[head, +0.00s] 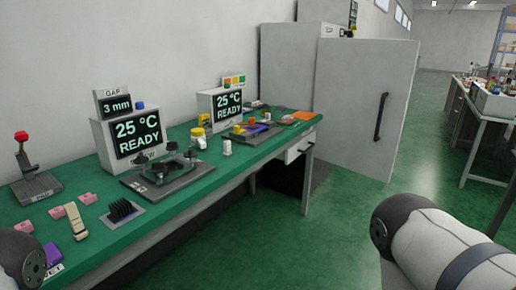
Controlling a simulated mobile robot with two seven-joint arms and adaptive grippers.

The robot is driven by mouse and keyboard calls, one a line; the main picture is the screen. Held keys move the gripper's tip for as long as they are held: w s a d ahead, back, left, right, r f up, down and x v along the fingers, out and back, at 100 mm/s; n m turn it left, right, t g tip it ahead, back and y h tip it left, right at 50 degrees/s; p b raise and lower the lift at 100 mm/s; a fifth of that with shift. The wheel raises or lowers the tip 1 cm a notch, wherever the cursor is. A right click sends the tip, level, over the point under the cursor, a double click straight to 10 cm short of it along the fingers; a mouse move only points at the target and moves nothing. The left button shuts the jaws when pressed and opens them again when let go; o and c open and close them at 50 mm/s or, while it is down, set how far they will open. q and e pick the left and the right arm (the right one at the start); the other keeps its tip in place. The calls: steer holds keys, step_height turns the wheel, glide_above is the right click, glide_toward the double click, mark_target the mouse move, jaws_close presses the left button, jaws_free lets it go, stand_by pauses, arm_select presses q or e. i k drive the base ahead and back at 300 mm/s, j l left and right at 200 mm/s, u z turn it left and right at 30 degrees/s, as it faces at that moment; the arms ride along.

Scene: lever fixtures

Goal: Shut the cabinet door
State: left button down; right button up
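The light grey cabinet (286,62) stands against the wall past the far end of the green bench. Its door (345,105) stands open, swung out from the cabinet into the aisle. A dark vertical bar handle (381,116) is on the door's right part. Nothing touches the door or the handle. Part of my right arm shows at the lower right, well short of the door. Part of my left arm shows at the lower left edge, over the bench. Neither gripper is in view.
The green bench (150,238) runs along the left wall with display boxes (128,140), a black fixture (165,165) and a red-knobbed lever (22,150). A bench drawer (298,148) is near the door. Green floor (300,245) is clear ahead. Another table (485,130) stands right.

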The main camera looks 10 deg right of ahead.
mark_target(362, 91)
steer(key=i+l, duration=0.2)
steer(key=l, duration=0.2)
steer(key=i+l+z, duration=0.1)
steer(key=l, duration=0.25)
steer(key=i+l, duration=0.25)
steer(key=l, duration=0.15)
steer(key=i+l+z, duration=0.1)
steer(key=l, duration=0.25)
steer(key=l+z, duration=0.15)
steer(key=l, duration=0.25)
steer(key=i+l+z, duration=0.1)
steer(key=l, duration=0.3)
steer(key=i, duration=0.05)
